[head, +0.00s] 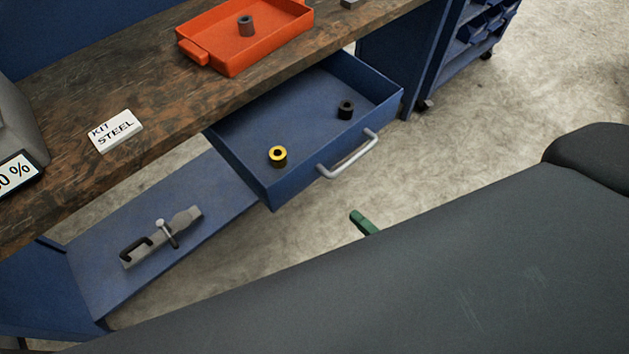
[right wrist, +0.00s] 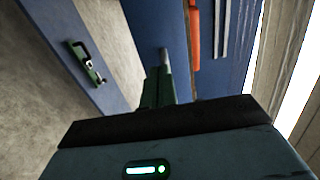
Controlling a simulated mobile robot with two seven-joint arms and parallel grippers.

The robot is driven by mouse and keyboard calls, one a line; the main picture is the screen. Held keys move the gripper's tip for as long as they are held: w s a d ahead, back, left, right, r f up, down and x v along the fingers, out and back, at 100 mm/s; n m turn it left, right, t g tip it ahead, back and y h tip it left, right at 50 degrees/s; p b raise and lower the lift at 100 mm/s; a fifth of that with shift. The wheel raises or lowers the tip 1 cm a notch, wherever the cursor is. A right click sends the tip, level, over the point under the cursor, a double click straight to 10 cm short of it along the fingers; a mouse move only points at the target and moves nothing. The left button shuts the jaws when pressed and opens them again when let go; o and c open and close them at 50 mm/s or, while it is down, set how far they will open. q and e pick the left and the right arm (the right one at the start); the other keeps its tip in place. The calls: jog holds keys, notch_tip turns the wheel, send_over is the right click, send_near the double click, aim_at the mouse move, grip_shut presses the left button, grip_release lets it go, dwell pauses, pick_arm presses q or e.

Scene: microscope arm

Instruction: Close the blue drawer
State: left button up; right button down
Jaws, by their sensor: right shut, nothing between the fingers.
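The blue drawer (head: 299,181) stands pulled out from under the wooden workbench in the head view. Its silver handle (head: 350,160) is on its front face. A yellow-topped bushing (head: 278,156) and a black bushing (head: 346,110) stand inside it. My right gripper (head: 362,222) shows only as a green fingertip in front of the drawer and below the handle, apart from both in the picture. In the right wrist view its green fingers (right wrist: 158,86) are together and empty, against a blue surface. My left gripper is not in view.
A clamp (head: 160,238) lies on the low blue shelf (head: 110,275). A blue rack on wheels (head: 450,45) stands beyond the drawer. My dark arm covers the lower right.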

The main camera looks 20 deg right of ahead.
aim_at(309, 173)
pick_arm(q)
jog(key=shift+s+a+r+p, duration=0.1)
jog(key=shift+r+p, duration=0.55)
pick_arm(e)
jog(key=x, duration=1.3)
jog(key=shift+w+a, duration=0.1)
jog(key=shift+w, duration=0.1)
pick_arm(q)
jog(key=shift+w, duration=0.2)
pick_arm(e)
jog(key=shift+w, duration=0.1)
